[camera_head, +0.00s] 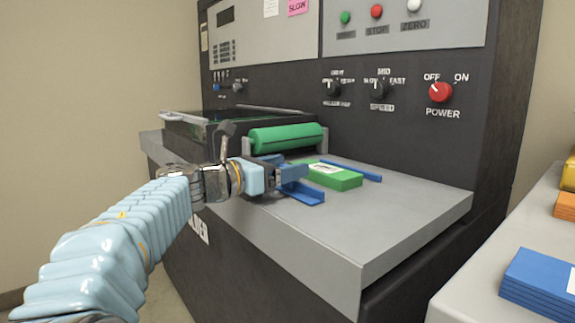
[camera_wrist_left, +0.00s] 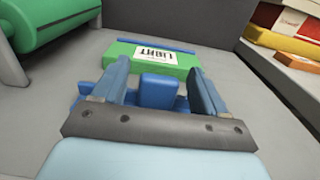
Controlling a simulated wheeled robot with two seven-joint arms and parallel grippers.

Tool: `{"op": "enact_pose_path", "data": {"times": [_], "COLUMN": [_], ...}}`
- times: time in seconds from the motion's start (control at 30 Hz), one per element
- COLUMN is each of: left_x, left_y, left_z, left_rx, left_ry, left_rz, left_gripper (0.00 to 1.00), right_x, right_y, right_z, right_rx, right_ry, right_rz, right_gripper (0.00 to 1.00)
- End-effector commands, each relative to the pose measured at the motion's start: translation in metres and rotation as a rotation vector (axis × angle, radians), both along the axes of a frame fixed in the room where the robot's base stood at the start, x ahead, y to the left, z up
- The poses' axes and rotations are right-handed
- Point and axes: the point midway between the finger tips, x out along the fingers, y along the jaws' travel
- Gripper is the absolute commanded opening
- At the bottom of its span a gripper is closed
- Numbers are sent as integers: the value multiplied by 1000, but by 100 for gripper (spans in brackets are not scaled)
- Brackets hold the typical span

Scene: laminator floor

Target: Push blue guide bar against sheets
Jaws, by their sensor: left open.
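A stack of green sheets (camera_head: 338,180) with a white label lies flat on the grey table of the laminator. The label reads "LIGHT" in the left wrist view (camera_wrist_left: 153,53). A blue guide bar (camera_head: 305,194) lies on the near side of the stack, partly hidden by my gripper. A second blue bar (camera_head: 352,171) runs along the far side. My left gripper (camera_head: 297,174) is open over the near bar. In the left wrist view, the near bar's raised blue block (camera_wrist_left: 158,90) stands between the open fingers (camera_wrist_left: 160,68). Whether the fingers touch it I cannot tell. My right gripper is not in view.
A green roller (camera_head: 288,138) stands behind the table, left of the stack. The control panel with a red power knob (camera_head: 440,92) rises behind. Blue sheets (camera_head: 540,284) lie on a side counter at right. The table's right part is clear.

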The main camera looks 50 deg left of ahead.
Motion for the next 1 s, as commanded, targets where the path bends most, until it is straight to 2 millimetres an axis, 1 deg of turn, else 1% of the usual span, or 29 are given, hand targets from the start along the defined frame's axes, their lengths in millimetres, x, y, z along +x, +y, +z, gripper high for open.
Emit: {"op": "enact_pose_path", "data": {"times": [0.1, 0.37, 0.4, 0.87, 1.0], "left_x": [8, 10, 10, 10, 14], "left_y": [-1, -1, -1, -1, -1], "left_z": [0, 0, 0, 0, 0], "left_rx": [-1, -1, -1, -2, -2], "left_ry": [-1, -1, -1, -1, 0], "left_rz": [0, 0, 0, 0, -2], "left_gripper": [72, 72, 71, 0, 0], "right_x": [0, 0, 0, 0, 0], "right_y": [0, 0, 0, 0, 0], "right_z": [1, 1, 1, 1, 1], "right_rx": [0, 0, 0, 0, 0], "right_ry": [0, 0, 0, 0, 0], "right_rz": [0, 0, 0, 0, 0], "right_gripper": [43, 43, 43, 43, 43]}}
